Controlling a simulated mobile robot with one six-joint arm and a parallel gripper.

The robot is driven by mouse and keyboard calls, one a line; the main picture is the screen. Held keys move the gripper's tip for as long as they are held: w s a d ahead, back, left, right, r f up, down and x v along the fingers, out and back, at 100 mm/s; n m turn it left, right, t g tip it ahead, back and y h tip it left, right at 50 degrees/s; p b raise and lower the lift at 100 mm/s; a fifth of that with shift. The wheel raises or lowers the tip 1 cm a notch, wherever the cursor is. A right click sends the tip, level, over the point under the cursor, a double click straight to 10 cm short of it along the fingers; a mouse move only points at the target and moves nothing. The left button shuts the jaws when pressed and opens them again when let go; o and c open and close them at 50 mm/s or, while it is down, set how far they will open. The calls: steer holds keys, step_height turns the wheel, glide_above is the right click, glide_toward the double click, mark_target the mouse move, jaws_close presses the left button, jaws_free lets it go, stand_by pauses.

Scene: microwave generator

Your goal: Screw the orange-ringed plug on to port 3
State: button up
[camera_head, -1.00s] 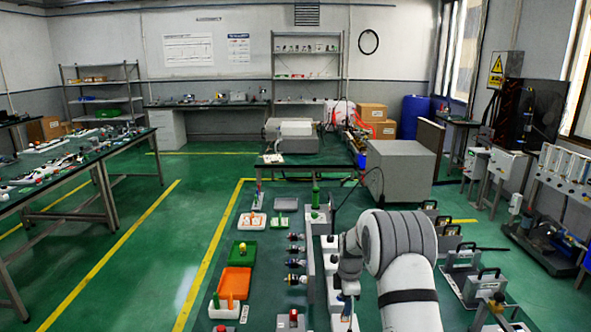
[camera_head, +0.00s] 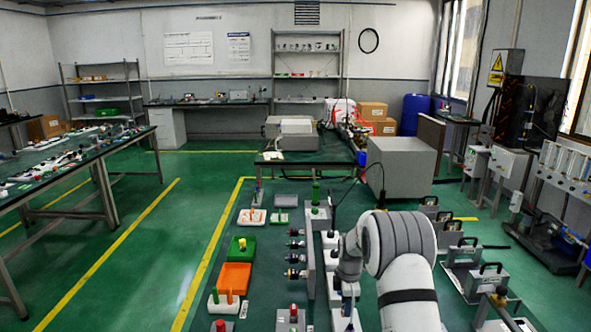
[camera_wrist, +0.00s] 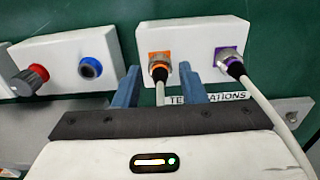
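In the wrist view, the orange-ringed plug (camera_wrist: 158,72) sits at an orange square fitting on a white block (camera_wrist: 190,35), with its pale cable running down towards me. My gripper (camera_wrist: 158,70) is open, with one blue finger on each side of the plug and a visible gap on both sides. I cannot tell how deep the fingers reach around it. In the head view my gripper (camera_head: 348,290) is low beside the upright grey panel (camera_head: 310,250), which has several connectors (camera_head: 296,258) on its left face. No port number is readable, so I cannot tell which is port 3.
A purple-ringed plug (camera_wrist: 230,66) with a thick pale cable is close to the right finger. On the left are a blue-ringed socket (camera_wrist: 90,68) and a red-ringed knob (camera_wrist: 30,79). An orange tray (camera_head: 235,276) lies left of the panel. Green floor is open further left.

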stand_by(0.9)
jaws_close()
steer(key=shift+r, duration=0.15)
stand_by(0.3)
steer(key=shift+r+p, duration=1.2)
steer(key=shift+r, duration=1.7)
steer(key=shift+a, duration=0.1)
steer(key=shift+s+a+f+b, duration=0.15)
steer(key=shift+s+a+b, duration=0.3)
steer(key=shift+s+a, duration=0.45)
steer(key=shift+s+a+f+b, duration=0.1)
steer(key=shift+s+a+b, duration=0.35)
steer(key=shift+s+a, duration=0.4)
steer(key=shift+s+d, duration=0.1)
